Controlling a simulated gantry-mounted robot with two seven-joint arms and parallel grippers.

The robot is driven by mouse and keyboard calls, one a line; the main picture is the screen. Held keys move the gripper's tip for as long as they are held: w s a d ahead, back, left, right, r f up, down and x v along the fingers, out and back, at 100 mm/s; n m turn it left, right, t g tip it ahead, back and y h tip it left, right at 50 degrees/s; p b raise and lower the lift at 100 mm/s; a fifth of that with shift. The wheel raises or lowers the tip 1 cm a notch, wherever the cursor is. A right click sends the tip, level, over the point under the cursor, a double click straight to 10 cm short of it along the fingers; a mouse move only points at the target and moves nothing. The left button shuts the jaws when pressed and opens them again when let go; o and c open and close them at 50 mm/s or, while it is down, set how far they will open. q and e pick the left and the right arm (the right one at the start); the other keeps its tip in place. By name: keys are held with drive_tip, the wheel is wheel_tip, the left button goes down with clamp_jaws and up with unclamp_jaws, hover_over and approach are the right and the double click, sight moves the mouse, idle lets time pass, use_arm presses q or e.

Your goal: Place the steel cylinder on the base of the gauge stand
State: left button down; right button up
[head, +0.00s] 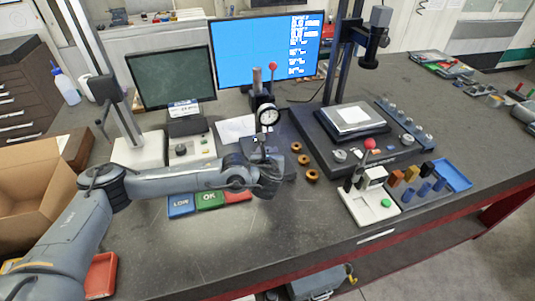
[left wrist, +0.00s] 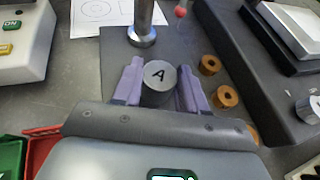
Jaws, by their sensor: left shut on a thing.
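The steel cylinder (left wrist: 160,75), with an "A" on its top, stands upright between the two purple fingers of my left gripper (left wrist: 158,90) in the left wrist view. The fingers are shut on its sides. The gauge stand's dark base (left wrist: 118,50) lies below and beyond it, and its steel column (left wrist: 143,22) rises just past the cylinder. I cannot tell whether the cylinder touches the base. In the head view the stand's round dial (head: 268,115) is above my left gripper (head: 263,172), and the cylinder is hidden there. My right gripper is out of view.
Several brass rings (head: 304,160) lie right of the stand base. LOW (head: 180,205) and OK (head: 209,200) trays lie in front, beside a red tray. A larger measuring stand (head: 315,130) is at the right. The bench front is clear.

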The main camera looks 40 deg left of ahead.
use_arm(q)
drive_tip(key=c, duration=1.1)
unclamp_jaws()
drive_tip(key=shift+f, duration=0.15)
drive_tip(key=o, duration=0.5)
drive_tip(key=shift+r, duration=0.2)
drive_tip(key=shift+r, duration=0.1)
drive_tip(key=shift+p+v, duration=2)
drive_tip(key=shift+v, duration=3.95)
